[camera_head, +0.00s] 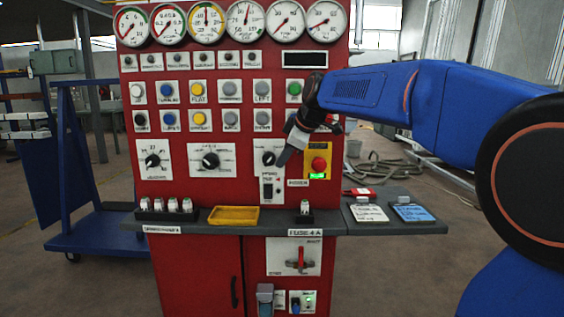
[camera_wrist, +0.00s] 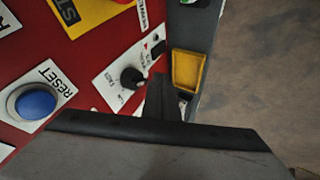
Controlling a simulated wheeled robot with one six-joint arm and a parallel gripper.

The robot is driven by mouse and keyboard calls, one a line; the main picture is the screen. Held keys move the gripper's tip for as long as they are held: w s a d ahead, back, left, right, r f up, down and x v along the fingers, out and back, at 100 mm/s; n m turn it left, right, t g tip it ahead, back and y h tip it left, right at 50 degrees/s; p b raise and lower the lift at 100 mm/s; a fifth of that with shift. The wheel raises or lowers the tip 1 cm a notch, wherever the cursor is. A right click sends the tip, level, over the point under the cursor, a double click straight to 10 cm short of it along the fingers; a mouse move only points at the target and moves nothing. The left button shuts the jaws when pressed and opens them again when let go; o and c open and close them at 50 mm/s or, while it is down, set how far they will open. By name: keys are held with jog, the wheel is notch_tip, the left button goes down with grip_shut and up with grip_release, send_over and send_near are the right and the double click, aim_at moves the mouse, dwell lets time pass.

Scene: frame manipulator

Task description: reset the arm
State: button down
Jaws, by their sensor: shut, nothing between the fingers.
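My blue arm (camera_head: 430,100) reaches in from the right in the head view. My gripper (camera_head: 284,158) is shut and empty, pointing down in front of the red panel (camera_head: 228,130). Its tip is close to a black knob (camera_head: 268,158) and above a small switch plate (camera_head: 271,190). In the wrist view my gripper (camera_wrist: 162,98) shows as dark fingers beside the black knob (camera_wrist: 132,78); I cannot tell whether it touches anything. A blue button labelled RESET (camera_wrist: 37,102) is at the left there. My wrist covers part of the panel in the head view.
A red stop button (camera_head: 319,164) on a yellow plate is right of my gripper. Below are a grey shelf (camera_head: 333,228), a yellow tray (camera_head: 234,215), a fuse (camera_head: 305,207) and cards (camera_head: 368,212). Gauges (camera_head: 245,22) line the top. A blue cart (camera_head: 100,232) stands left.

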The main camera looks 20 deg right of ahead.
jog(key=s+d+f+m+h, duration=0.1)
jog(key=s+f+m, duration=0.3)
jog(key=s+f, duration=0.4)
jog(key=s+d+f+m+g+h, duration=0.1)
jog(key=s+f+m, duration=0.3)
jog(key=s+f, duration=0.5)
jog(key=s+d+f+m+g, duration=0.1)
jog(key=s+f+m, duration=0.4)
jog(key=s, duration=1.7)
notch_tip(320, 180, down, 4)
jog(key=shift+s+d+f+h, duration=0.1)
jog(key=shift+s+d+h, duration=0.25)
jog(key=shift+d, duration=0.25)
